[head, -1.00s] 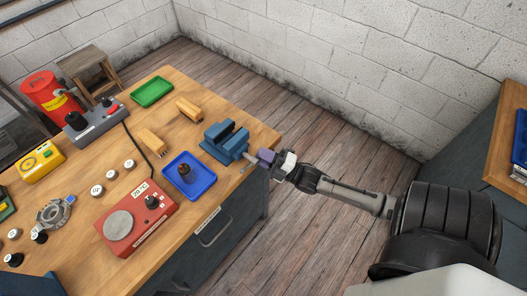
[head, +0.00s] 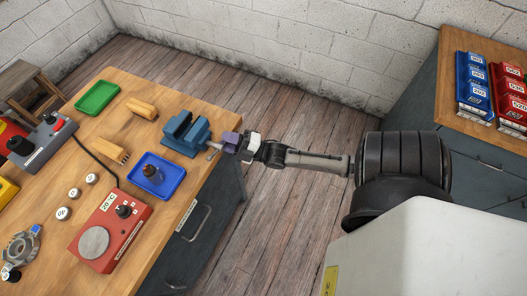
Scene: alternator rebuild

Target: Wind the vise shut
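The blue vise (head: 186,134) sits at the right edge of the wooden workbench, its screw side facing right. A narrow gap seems to show between its two upright jaws. Its grey screw and handle (head: 212,151) stick out past the bench edge. My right gripper (head: 222,142) comes in from the right, with its fingertips at the handle end. The picture is too small to show whether the fingers are closed around the handle. My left gripper is out of view.
On the bench (head: 150,220) near the vise are a blue tray (head: 176,182) with a small dark part, wooden-handled brushes (head: 142,108), a green tray (head: 97,97) and a red hot plate (head: 125,236). At right, a cabinet holds blue and red bins (head: 473,85).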

